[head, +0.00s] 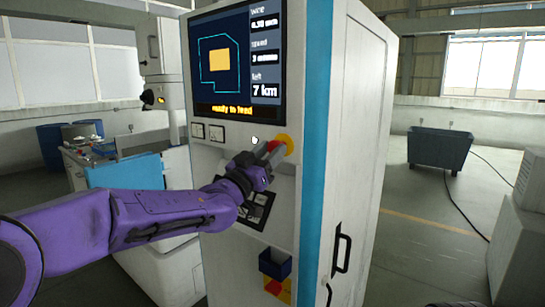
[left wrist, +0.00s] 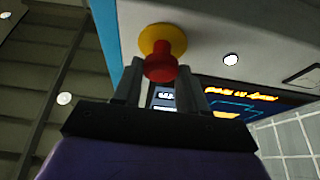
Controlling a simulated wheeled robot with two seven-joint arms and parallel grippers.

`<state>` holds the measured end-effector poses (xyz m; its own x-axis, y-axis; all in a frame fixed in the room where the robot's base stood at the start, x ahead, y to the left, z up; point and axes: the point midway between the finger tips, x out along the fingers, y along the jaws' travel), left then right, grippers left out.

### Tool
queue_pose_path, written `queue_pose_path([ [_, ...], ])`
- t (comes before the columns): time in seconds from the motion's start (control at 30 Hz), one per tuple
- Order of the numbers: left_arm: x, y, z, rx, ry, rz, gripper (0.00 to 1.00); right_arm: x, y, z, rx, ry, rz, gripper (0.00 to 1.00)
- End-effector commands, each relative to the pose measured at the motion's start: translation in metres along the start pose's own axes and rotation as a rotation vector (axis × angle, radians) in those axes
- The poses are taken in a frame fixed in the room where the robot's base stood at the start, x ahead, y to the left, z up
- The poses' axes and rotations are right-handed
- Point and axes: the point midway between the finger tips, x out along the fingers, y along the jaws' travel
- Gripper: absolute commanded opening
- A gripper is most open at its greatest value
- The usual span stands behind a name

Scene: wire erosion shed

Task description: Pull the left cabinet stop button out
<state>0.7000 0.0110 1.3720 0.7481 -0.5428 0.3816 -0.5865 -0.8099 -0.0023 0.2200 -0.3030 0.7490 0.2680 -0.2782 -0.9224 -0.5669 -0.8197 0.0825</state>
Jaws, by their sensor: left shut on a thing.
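The stop button is a red mushroom head on a round yellow base on the cabinet front, below the screen. In the head view the red button (head: 273,146) is partly hidden by my left gripper (head: 268,152), and the yellow base (head: 288,142) shows to its right. In the left wrist view the red button (left wrist: 160,67) sits between the two fingers of my left gripper (left wrist: 157,84), with the yellow base behind it. The left gripper is shut on the button.
A keypad (head: 262,210) and a dark blue holder (head: 275,264) are below. A black door handle (head: 341,250) juts from the right side. A bin (head: 439,148) stands far right.

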Motion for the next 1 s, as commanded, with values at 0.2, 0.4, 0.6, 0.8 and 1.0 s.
queue_pose_path([
  [0.2,-0.001,0.001,0.002,-0.002,-0.004,0.002,0.48,-0.001,0.000,-0.001,0.000,0.000,0.000,0.43],
  [0.4,0.000,0.001,0.002,-0.002,-0.003,0.001,0.66,-0.001,0.000,-0.001,0.000,0.000,0.000,0.43],
  [0.6,-0.005,0.000,0.003,-0.002,-0.003,0.001,0.66,0.003,0.000,0.001,0.000,0.000,0.000,0.43],
  [0.8,-0.048,0.000,0.006,-0.003,0.000,-0.001,0.66,0.030,-0.003,0.012,0.000,0.000,0.000,0.43],
  [1.0,-0.091,0.001,0.004,-0.001,0.000,0.000,0.66,0.049,-0.004,0.020,0.000,0.000,0.000,0.43],
])
